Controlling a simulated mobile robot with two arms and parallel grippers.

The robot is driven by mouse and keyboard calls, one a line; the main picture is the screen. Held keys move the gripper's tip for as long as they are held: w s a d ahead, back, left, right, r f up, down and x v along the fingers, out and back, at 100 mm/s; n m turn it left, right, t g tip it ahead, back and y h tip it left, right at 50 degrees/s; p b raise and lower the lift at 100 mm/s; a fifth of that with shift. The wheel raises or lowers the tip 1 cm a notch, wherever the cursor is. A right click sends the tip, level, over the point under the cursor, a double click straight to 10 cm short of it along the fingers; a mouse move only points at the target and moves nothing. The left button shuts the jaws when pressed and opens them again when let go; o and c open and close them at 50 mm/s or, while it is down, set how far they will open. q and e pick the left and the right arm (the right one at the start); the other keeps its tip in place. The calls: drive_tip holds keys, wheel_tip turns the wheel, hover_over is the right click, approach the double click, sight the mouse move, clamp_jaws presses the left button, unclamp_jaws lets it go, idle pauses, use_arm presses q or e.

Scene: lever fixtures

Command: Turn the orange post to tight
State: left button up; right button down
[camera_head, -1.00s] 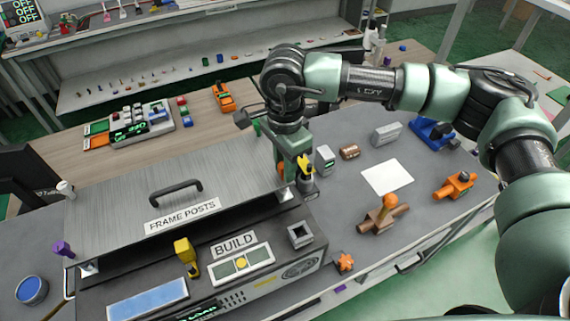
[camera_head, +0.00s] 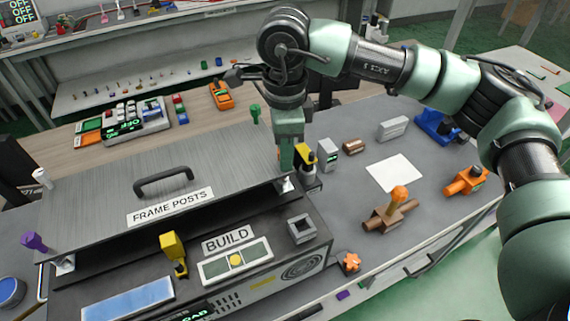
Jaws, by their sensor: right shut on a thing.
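The grey FRAME POSTS panel (camera_head: 120,195) has a white post (camera_head: 41,178) at its far left corner, a purple post (camera_head: 34,242) at its near left corner and a green post (camera_head: 255,113) at its far right corner. My right gripper (camera_head: 286,164) points down at the near right corner, above a small metal base (camera_head: 285,184). It is shut at the spot where a bit of orange showed earlier. The orange post itself is hidden behind the gripper now, so its turn cannot be seen. My left gripper is not in view.
A yellow-topped lever (camera_head: 305,155) stands close to the right of my gripper. The BUILD box (camera_head: 210,243) with a yellow lever (camera_head: 172,246) is in front. Orange fixtures (camera_head: 398,193) and a white sheet (camera_head: 394,172) lie on the right bench.

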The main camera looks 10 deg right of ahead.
drive_tip(key=m+b, duration=0.4)
drive_tip(key=shift+f+m, duration=0.2)
drive_tip(key=shift+m, duration=0.1)
drive_tip(key=shift+s+a+r+m+b, duration=0.1)
drive_tip(key=shift+r+m+b, duration=0.05)
drive_tip(key=shift+m+b, duration=0.75)
drive_tip(key=shift+r+m+b, duration=0.1)
drive_tip(key=shift+m+b, duration=0.6)
drive_tip(key=shift+m, duration=0.3)
drive_tip(key=c, duration=1.3)
unclamp_jaws()
drive_tip(key=shift+r, duration=0.1)
